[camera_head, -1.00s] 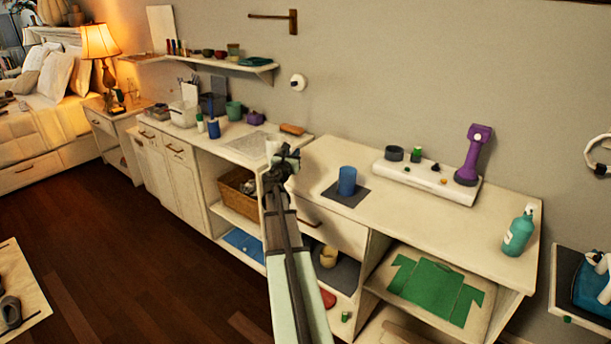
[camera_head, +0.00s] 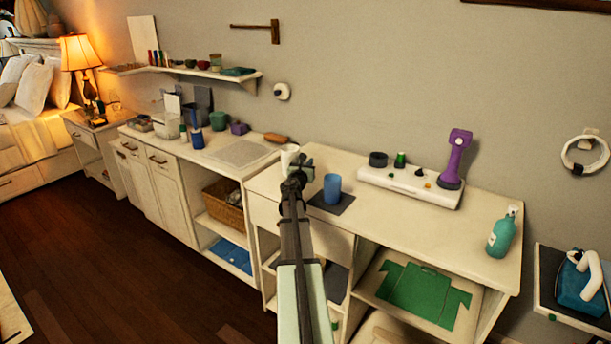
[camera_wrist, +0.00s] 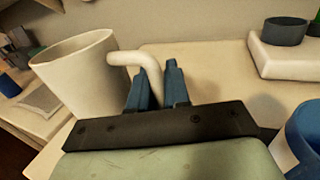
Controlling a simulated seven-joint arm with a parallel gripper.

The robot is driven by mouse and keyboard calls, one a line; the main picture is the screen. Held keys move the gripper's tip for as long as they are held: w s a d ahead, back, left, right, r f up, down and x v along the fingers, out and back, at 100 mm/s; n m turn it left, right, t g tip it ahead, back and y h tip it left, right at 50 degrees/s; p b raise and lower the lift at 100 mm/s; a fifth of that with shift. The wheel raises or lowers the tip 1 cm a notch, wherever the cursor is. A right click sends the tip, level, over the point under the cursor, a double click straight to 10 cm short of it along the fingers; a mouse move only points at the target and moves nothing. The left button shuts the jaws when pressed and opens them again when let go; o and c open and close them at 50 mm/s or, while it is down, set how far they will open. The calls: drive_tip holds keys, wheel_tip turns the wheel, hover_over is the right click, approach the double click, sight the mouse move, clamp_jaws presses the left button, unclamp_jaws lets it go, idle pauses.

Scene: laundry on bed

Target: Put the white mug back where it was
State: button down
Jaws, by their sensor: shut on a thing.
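The white mug (camera_wrist: 78,80) is upright at the left in the wrist view, with its handle (camera_wrist: 136,62) pointing right. My gripper (camera_wrist: 158,85) is shut on that handle. In the head view the mug (camera_head: 289,157) shows just beyond my gripper (camera_head: 299,172), over the left end of the right-hand counter (camera_head: 420,215). The arm hides part of it, and I cannot tell whether its base touches the counter.
A blue cup (camera_head: 332,188) stands on a dark mat (camera_head: 345,205) close to the right of my gripper. A white board (camera_head: 410,188) with a purple device (camera_head: 455,160) lies behind. A grey mat (camera_head: 238,153) lies on the left counter. A teal bottle (camera_head: 501,237) stands at the right.

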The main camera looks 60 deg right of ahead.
drive_tip(key=shift+f, duration=2.2)
drive_tip(key=shift+f, duration=0.1)
drive_tip(key=c, duration=1.1)
unclamp_jaws()
drive_tip(key=shift+a, duration=0.1)
drive_tip(key=v, duration=1.2)
